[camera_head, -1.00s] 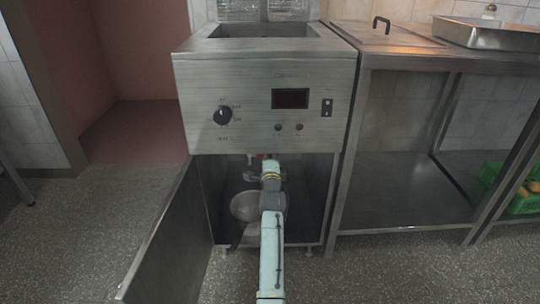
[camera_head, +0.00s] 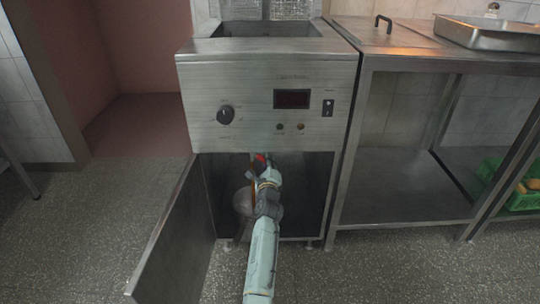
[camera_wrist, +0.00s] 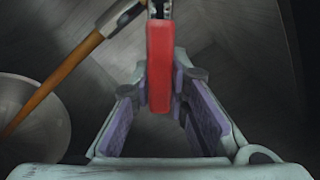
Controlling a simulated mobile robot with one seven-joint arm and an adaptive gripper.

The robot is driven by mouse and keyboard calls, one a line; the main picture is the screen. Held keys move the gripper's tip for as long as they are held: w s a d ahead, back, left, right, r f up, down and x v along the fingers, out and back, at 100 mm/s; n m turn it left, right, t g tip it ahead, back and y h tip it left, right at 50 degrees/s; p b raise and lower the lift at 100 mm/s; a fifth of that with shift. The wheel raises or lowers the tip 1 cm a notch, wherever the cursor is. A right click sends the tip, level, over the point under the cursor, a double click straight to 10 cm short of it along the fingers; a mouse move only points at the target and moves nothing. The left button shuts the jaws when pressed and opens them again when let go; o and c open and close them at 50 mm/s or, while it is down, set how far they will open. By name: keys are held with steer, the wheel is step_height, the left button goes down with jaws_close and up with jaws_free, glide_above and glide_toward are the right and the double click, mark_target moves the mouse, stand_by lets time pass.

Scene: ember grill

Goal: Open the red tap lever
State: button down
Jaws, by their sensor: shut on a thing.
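The red tap lever (camera_wrist: 160,62) hangs down between my gripper's purple-padded fingers in the wrist view. Its red end also shows small inside the fryer cabinet in the head view (camera_head: 260,160). My gripper (camera_wrist: 160,101) is shut on the lever, with the fingertips on either side of its lower part. In the head view my arm reaches into the open cabinet and hides much of the tap.
The fryer (camera_head: 265,105) stands above the open cabinet, whose door (camera_head: 172,235) swings out to the left. A metal bowl (camera_wrist: 30,115) and a wooden handle (camera_wrist: 58,88) lie left of my gripper. A steel table (camera_head: 400,185) stands right.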

steer(key=m, duration=0.1)
steer(key=a+f+m, duration=0.1)
steer(key=shift+a+m+p, duration=0.15)
steer(key=shift+m+p, duration=0.15)
steer(key=shift+p, duration=0.1)
steer(key=shift+a+f+m+p, duration=0.15)
steer(key=shift+a+f+m, duration=0.15)
steer(key=shift+m, duration=0.3)
steer(key=shift+a+f+m+p, duration=0.15)
steer(key=shift+a+m, duration=0.15)
steer(key=shift+m, duration=0.3)
steer(key=c, duration=1.5)
jaws_free()
steer(key=shift+f, duration=0.1)
